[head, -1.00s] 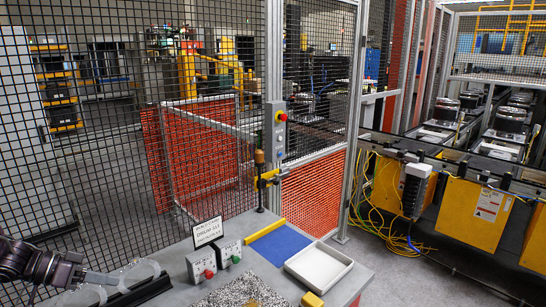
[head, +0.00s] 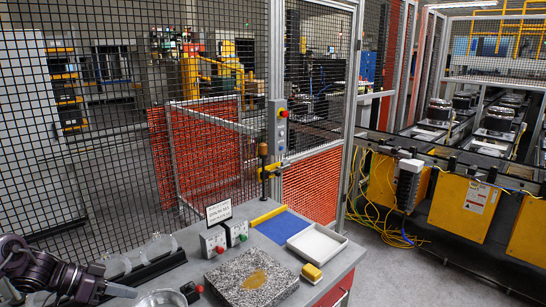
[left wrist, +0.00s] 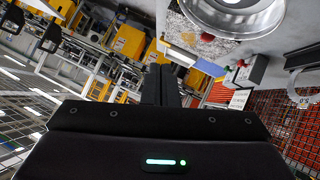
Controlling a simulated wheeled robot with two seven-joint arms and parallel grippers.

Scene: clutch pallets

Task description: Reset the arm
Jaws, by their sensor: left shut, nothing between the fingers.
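My left gripper (head: 120,290) comes in at the bottom left of the head view, over the near left part of the grey workbench (head: 347,262). In the left wrist view its two dark fingers (left wrist: 160,85) are together with nothing between them. A round metal bowl (head: 160,299) is close to the right of the gripper at the bottom edge; it also shows at the top of the left wrist view (left wrist: 240,18). My right gripper is not in view.
A speckled slab (head: 225,289), yellow block (head: 312,272), white tray (head: 317,243) and blue mat (head: 283,227) lie on the bench. Button boxes (head: 213,240) and clear rings (head: 118,266) are behind. A mesh fence (head: 120,120) stands beyond the bench.

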